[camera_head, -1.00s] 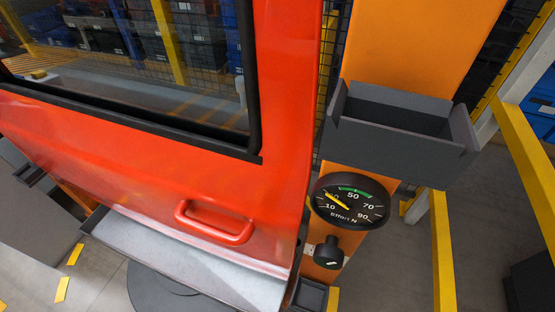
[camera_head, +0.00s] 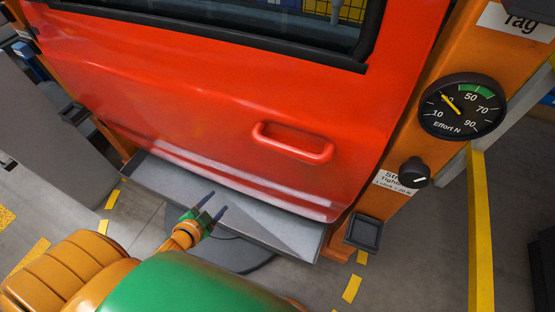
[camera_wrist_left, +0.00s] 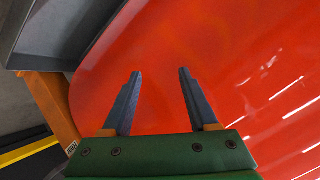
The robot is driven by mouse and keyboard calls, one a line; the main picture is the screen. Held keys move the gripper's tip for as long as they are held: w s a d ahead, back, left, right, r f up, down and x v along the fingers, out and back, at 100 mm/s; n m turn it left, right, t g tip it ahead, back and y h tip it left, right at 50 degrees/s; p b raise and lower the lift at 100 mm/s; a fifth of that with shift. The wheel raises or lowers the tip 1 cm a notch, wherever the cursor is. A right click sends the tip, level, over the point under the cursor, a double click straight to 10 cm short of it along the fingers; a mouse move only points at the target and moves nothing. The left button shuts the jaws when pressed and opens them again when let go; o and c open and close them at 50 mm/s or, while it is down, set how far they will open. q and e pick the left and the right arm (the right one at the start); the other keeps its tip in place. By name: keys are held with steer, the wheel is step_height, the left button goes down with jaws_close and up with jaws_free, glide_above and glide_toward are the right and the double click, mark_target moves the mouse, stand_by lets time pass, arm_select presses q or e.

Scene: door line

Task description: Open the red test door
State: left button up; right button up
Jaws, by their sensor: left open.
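The red test door (camera_head: 220,110) fills the middle of the head view, with a dark-framed window at its top. Its red pull handle (camera_head: 292,143) sits on the lower right part of the panel. My left gripper (camera_head: 207,203) is open and empty, below and left of the handle, over the grey tray under the door. In the left wrist view the red door (camera_wrist_left: 230,60) lies behind the two open fingers (camera_wrist_left: 157,88), and the handle does not show there. Contact with the door cannot be told. My right gripper is not in view.
A grey metal tray (camera_head: 170,184) runs under the door's lower edge. An orange post (camera_head: 395,150) at the right bears an effort gauge (camera_head: 462,107), a black knob (camera_head: 415,172) and a small dark bin (camera_head: 363,232). A yellow rail (camera_head: 481,240) stands farther right.

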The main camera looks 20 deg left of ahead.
arm_select(q)
steer(key=w+d+r+m+t+h+b, duration=0.1)
steer(key=w+r+m+t+h, duration=0.1)
steer(key=r, duration=0.3)
steer(key=w+d+r+m+t+h+b, duration=0.1)
steer(key=w+r+m+h+b, duration=0.1)
steer(key=r+m, duration=0.2)
steer(key=w+d+r+m+t+h+b, duration=0.1)
steer(key=w+r+m+t+h, duration=0.1)
steer(key=r+m, duration=0.2)
step_height(320, 180, up, 4)
steer(key=shift+w+d+f+t, duration=0.1)
steer(key=shift+f+t, duration=0.15)
steer(key=shift+t, duration=0.05)
steer(key=m+g+h+b, duration=0.3)
steer(key=m+g+h, duration=0.1)
steer(key=m+h, duration=0.6)
glide_toward(280, 152)
steer(key=w+d+m+y, duration=0.1)
steer(key=w+d, duration=0.1)
steer(key=shift+m, duration=0.4)
steer(key=x, duration=0.2)
steer(key=p+x, duration=0.1)
steer(key=x, duration=0.1)
steer(key=r+p+x, duration=0.1)
steer(key=x, duration=0.1)
steer(key=shift+d, duration=0.35)
steer(key=shift+w+d+f, duration=0.1)
steer(key=shift+w+d, duration=0.1)
steer(key=shift+d, duration=0.05)
